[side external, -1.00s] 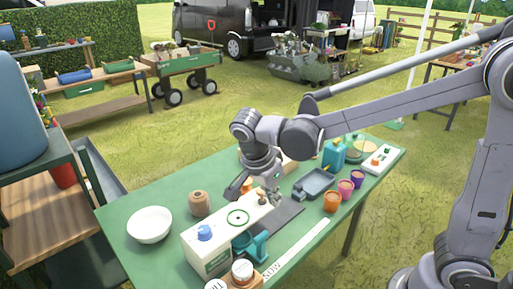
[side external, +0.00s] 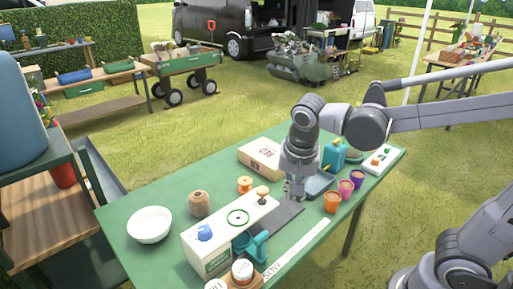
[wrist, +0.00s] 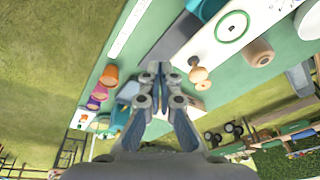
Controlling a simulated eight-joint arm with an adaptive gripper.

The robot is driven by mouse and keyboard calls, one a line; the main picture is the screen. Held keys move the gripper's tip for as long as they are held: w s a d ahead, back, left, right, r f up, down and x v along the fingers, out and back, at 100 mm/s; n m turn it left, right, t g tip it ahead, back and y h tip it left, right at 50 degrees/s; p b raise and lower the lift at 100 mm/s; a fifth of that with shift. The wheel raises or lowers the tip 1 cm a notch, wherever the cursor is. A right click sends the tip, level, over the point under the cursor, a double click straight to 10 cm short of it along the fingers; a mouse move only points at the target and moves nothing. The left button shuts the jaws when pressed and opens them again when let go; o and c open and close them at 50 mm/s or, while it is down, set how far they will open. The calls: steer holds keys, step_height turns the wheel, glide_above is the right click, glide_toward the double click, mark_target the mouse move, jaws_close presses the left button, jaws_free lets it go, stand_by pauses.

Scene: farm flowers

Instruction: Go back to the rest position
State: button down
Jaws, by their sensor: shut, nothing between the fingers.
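My gripper (side external: 294,190) points down above the green table (side external: 150,262), over the area between the white box and the blue-grey tray. In the wrist view its fingers (wrist: 161,68) meet at the tips, shut and empty. A long white box (side external: 212,255) with a green ring, a blue knob and a wooden knob stands at the table's near left.
Orange (side external: 332,202), pink (side external: 345,190) and purple (side external: 357,179) pots line the right edge.

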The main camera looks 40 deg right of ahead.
steer(key=s+d+n+t, duration=0.1)
steer(key=n, duration=0.2)
steer(key=s+d+n+t+y, duration=0.1)
steer(key=n+t, duration=0.1)
steer(key=n, duration=0.2)
steer(key=s+d+n+t, duration=0.1)
steer(key=s+n, duration=0.1)
steer(key=n, duration=0.1)
steer(key=shift+d+f+n+t+y, duration=0.1)
steer(key=shift+d+n+t+y, duration=0.2)
steer(key=shift+n+t+y, duration=0.1)
stand_by(0.8)
